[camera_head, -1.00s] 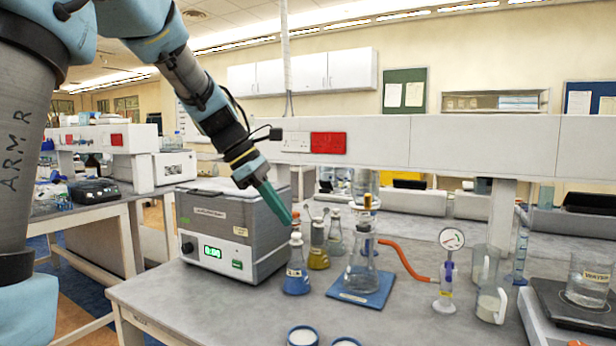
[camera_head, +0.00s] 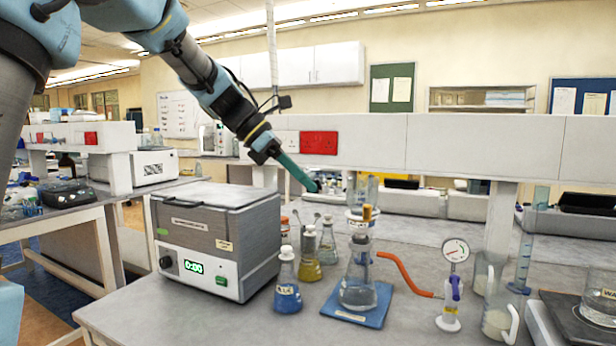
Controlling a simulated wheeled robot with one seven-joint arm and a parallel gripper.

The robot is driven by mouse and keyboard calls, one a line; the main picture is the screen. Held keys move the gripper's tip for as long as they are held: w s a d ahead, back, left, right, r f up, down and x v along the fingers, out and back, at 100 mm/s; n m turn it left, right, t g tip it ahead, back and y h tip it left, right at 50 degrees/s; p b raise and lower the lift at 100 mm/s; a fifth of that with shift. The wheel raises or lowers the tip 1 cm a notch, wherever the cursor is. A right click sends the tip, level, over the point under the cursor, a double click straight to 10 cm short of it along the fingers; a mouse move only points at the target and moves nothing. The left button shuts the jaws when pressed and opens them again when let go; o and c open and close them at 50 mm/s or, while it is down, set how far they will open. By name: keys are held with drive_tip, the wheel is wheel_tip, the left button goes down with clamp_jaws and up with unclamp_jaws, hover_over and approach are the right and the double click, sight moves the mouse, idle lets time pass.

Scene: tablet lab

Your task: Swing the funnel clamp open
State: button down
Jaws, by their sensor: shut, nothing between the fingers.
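A filter flask (camera_head: 358,279) stands upright on a blue mat (camera_head: 371,317). A clear funnel cup (camera_head: 367,193) sits above its neck, and an orange-brown clamp (camera_head: 367,213) shows at the joint between them. An orange hose (camera_head: 399,266) runs from the flask to the right. My gripper (camera_head: 313,186) has green fingers and is shut and empty. In the picture it is above and left of the clamp, apart from it. I cannot tell from this view how far it is in depth.
A grey water bath (camera_head: 213,248) stands at left. Stoppered flasks, including a blue one (camera_head: 288,288) and a yellow one (camera_head: 309,262), stand left of the filter flask. A gauge (camera_head: 455,251) and jugs (camera_head: 499,318) are at right. The front bench is clear.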

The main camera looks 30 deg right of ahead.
drive_tip(key=s+d+f+p, duration=0.3)
drive_tip(key=s+d+f, duration=0.1)
drive_tip(key=d, duration=0.3)
drive_tip(key=shift+s+d+f, duration=0.3)
drive_tip(key=shift+f, duration=0.15)
drive_tip(key=shift+s, duration=0.1)
